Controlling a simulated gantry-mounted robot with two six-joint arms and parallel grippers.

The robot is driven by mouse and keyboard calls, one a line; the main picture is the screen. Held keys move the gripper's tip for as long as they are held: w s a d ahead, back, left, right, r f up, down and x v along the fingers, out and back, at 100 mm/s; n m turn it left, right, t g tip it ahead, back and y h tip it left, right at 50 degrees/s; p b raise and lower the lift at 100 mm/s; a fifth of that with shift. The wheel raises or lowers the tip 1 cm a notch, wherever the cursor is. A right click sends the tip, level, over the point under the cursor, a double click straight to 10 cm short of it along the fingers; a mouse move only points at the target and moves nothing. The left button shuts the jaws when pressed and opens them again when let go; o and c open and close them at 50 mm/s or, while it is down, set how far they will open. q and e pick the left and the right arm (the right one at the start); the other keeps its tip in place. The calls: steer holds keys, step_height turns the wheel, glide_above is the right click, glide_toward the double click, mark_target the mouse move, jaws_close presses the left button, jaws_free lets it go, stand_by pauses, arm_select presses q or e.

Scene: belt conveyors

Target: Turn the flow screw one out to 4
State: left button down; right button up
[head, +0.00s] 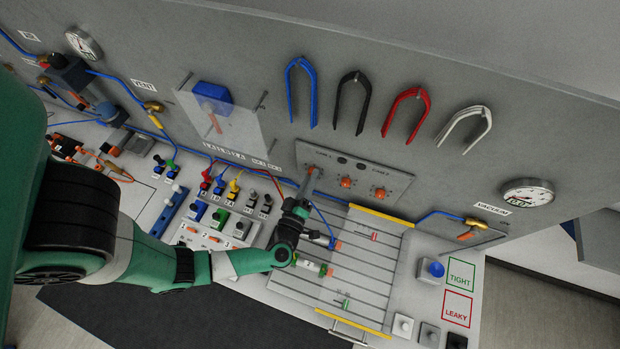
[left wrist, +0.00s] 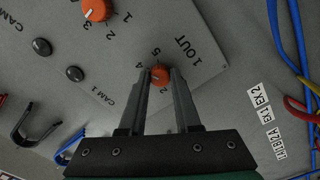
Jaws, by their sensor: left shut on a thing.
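The flow screw one out is a small orange knob (left wrist: 160,74) under the label "1 OUT" on a grey panel, with numbers around it; 2, 4 and 5 show beside the fingers. My left gripper (left wrist: 160,78) is shut on this knob, one finger on each side, in the left wrist view. The fingers hide part of the dial, and I cannot tell which number the knob points to. In the head view my left gripper (head: 306,178) reaches the left end of the grey panel (head: 398,186), and its fingers hide the knob there. My right gripper is not in view.
Two other orange knobs (head: 347,183) (head: 379,193) sit to the right on the panel. Blue, black, red and white forked tools (head: 303,90) hang above. Below are a slotted board (head: 350,275) and a bench with coloured plugs (head: 206,182). A blue hose runs along the wall.

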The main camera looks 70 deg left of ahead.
arm_select(q)
steer(key=shift+n, duration=0.5)
steer(key=c, duration=0.6)
jaws_free()
steer(key=shift+b+v, duration=0.3)
steer(key=shift+v, duration=5.55)
steer(key=shift+a+r, duration=0.1)
